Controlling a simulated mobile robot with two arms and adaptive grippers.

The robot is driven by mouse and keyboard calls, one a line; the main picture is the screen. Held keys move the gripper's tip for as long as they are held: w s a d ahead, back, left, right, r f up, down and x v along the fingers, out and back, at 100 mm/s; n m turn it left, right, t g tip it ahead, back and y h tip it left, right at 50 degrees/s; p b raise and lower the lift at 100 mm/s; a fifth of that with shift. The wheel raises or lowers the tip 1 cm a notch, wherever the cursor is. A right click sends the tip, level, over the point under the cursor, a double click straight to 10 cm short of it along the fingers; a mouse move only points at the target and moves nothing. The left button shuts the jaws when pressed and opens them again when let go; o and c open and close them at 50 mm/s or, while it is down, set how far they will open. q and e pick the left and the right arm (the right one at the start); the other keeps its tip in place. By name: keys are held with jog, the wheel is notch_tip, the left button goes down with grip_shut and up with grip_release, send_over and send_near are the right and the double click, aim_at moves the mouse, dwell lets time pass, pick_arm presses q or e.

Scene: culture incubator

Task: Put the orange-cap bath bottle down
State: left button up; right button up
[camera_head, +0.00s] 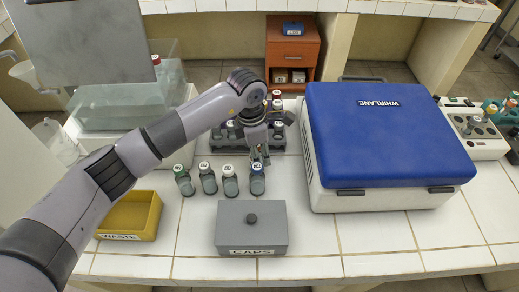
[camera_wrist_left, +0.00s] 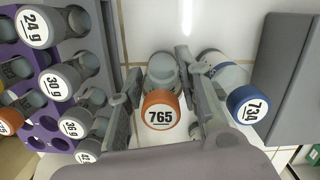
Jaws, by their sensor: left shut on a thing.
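The orange-cap bottle (camera_wrist_left: 161,88), labelled 765 on its cap, stands between the fingers of my left gripper in the left wrist view. My left gripper (camera_head: 261,155) is shut on it, just behind a row of bottles on the white tiled bench in the head view. The arm and gripper hide the orange-cap bottle there. A blue-cap bottle (camera_head: 257,181), labelled 734, stands at the right end of that row; it also shows close beside the right finger in the left wrist view (camera_wrist_left: 232,84). I cannot tell whether the held bottle's base touches the bench.
A rack (camera_head: 292,142) with several bottles stands behind the gripper. A grey CAPS box (camera_head: 251,236) is in front, a yellow WASTE tray (camera_head: 152,214) at left. A blue-lidded WHIRLANE box (camera_head: 389,135) stands right. A clear tank (camera_head: 120,108) is back left.

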pick_arm(q)
jog(key=shift+f+b, duration=0.2)
jog(key=shift+b, duration=0.1)
jog(key=o, duration=0.8)
jog(key=shift+o, duration=0.4)
jog(key=shift+r, duration=0.1)
